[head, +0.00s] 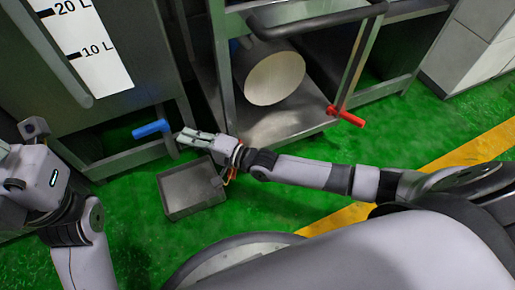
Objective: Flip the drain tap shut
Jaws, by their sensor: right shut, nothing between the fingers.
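A blue tap lever (152,129) sticks out low at the front of the left steel tank and lies roughly level. My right gripper (184,136) is shut and empty, its fingertips close to the right end of the blue lever; I cannot tell if they touch. A red lever (345,116) sits at the lower front corner of the right steel machine, tilted down to the right, away from both grippers. My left gripper (4,150) is at the left edge, mostly cut off, and its fingers are hardly visible.
A shallow grey metal tray (190,190) stands on the green floor below my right gripper. The left tank (125,100) carries a litre scale. The right machine has a drum (274,79) and a dark bar (315,20). A grey cabinet (470,45) stands at the far right.

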